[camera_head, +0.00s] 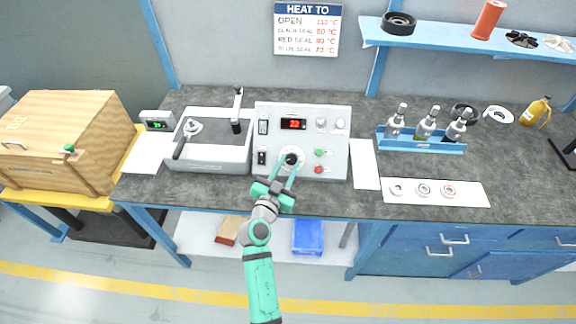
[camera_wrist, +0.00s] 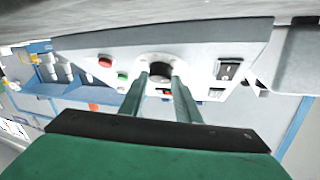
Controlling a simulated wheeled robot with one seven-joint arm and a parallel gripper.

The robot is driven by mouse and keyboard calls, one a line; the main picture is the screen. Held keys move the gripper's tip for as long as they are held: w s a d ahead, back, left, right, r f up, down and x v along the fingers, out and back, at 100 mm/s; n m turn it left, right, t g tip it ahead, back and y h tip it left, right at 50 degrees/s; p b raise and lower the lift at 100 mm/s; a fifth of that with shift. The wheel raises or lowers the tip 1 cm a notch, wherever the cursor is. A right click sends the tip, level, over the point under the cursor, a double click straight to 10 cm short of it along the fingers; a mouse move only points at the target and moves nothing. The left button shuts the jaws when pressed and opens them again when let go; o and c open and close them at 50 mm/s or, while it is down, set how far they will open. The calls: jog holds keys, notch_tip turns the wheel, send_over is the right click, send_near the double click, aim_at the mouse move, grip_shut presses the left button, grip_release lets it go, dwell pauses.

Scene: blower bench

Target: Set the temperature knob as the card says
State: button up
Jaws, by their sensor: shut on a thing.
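The temperature knob (camera_head: 291,159) is a black dial low in the middle of the white control panel (camera_head: 332,112). My gripper (camera_head: 282,170) is at the panel front with its two fingers shut on the knob. In the wrist view the dark knob (camera_wrist: 160,71) sits between the fingertips (camera_wrist: 160,84). Its pointer is hidden or too small to read. The red display (camera_head: 293,124) seems to show 22. The card (camera_head: 307,28) on the wall reads HEAT TO, with OPEN 110 °C, black seal 80 °C, red seal about 90 °C and blue seal about 70 °C; the small digits are blurred.
A green button (camera_head: 318,153) and a red button (camera_head: 318,169) sit right of the knob, switches to its left. A grey machine with a lever (camera_head: 208,150) stands left of the panel. A blue rack (camera_head: 422,145) with bottles and a white strip with rings (camera_head: 470,191) lie right.

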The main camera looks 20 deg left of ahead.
jog(key=o, duration=1)
jog(key=shift+o, duration=0.2)
jog(key=s, duration=1)
jog(key=shift+s+r, duration=0.15)
jog(key=shift+s, duration=0.25)
jog(key=s+d+f+n+g+y, duration=0.1)
jog(key=s+d+f+g, duration=0.1)
jog(key=s+d+f, duration=0.45)
jog(key=s+d+f+n+g+y, duration=0.1)
jog(key=s+d+f+n, duration=0.15)
jog(key=s, duration=0.65)
jog(key=s+d+r, duration=0.3)
jog(key=s+d, duration=0.2)
jog(key=s, duration=0.3)
jog(key=s+d+r+h, duration=0.1)
jog(key=s+d+r, duration=0.3)
jog(key=s, duration=0.5)
jog(key=d+m, duration=0.1)
jog(key=d, duration=0.1)
jog(key=shift+s+d+r+t+h, duration=0.2)
jog(key=shift+d+t+h, duration=0.1)
jog(key=shift+t, duration=0.1)
